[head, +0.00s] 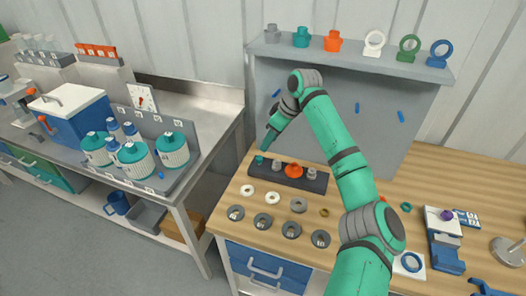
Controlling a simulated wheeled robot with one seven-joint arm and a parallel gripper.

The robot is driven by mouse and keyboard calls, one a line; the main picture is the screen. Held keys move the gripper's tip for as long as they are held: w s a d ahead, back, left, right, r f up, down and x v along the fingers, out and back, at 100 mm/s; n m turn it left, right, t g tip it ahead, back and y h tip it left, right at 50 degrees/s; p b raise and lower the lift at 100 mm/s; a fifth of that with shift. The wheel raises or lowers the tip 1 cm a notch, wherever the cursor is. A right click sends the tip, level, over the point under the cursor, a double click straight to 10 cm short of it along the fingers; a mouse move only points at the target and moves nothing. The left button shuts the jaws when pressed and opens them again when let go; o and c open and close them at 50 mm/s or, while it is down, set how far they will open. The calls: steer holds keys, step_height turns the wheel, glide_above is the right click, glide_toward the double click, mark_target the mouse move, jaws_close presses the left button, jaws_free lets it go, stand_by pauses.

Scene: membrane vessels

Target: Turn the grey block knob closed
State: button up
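A dark grey block (318,185) lies on the wooden bench left of my arm. Along its top stand a small teal knob (259,160), a grey knob (277,163), a larger orange knob (293,170) and another grey knob (311,173). I cannot tell which is the grey block knob, or whether any is turned open or closed. My gripper (265,147) points down just above the block's left end, close over the teal knob. Contact is not clear. The fingers are too small to show whether they are open or shut.
Several rings, including a grey one (263,221), lie in front of the block. A shelf (350,55) with coloured fittings stands behind it. My arm crosses the bench to the right. A blue-and-white device (444,240) sits further right. A steel bench (205,120) with teal-lidded vessels is left.

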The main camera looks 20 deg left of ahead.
mark_target(260, 157)
steer(key=x, duration=1)
steer(key=shift+r, duration=0.1)
steer(key=c, duration=1.1)
steer(key=shift+o, duration=0.2)
